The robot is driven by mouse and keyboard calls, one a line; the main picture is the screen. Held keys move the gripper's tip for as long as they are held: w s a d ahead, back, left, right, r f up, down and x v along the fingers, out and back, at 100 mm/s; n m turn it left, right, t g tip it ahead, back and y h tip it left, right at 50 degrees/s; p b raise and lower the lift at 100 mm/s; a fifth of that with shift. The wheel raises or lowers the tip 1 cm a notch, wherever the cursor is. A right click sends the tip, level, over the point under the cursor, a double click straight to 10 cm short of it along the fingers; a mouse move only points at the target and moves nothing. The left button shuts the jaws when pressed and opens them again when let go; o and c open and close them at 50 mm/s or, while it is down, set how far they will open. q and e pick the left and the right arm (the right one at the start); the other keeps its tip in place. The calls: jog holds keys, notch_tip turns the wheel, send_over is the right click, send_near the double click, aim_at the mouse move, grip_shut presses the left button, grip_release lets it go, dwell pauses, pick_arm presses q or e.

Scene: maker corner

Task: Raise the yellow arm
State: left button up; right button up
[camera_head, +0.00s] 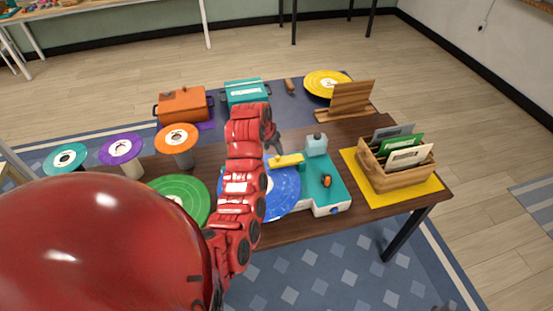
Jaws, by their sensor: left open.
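The yellow arm (287,160) is a short bar on the teal and white turntable (334,190). It lies level, with its left end by the back edge of the blue disc (284,195). Whether it touches the disc is too small to tell. My left gripper (275,144) is open, just behind and to the left of the yellow arm in the picture, with its fingers pointing down. My red left arm hides part of the blue disc and the turntable's left side. My right gripper is out of view.
A wooden file box (396,172) stands on a yellow mat (419,190) at right. A green disc (182,199) lies left. Orange and teal cases stand behind.

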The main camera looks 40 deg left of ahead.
aim_at(277, 157)
pick_arm(q)
jog(key=p+x, duration=0.1)
jog(key=x, duration=0.3)
jog(key=shift+w+f+p, duration=0.1)
jog(key=shift+p, duration=0.2)
jog(key=shift+p+x, duration=0.3)
jog(key=shift+x, duration=0.8)
jog(key=shift+f, duration=0.1)
grip_shut()
dwell(0.4)
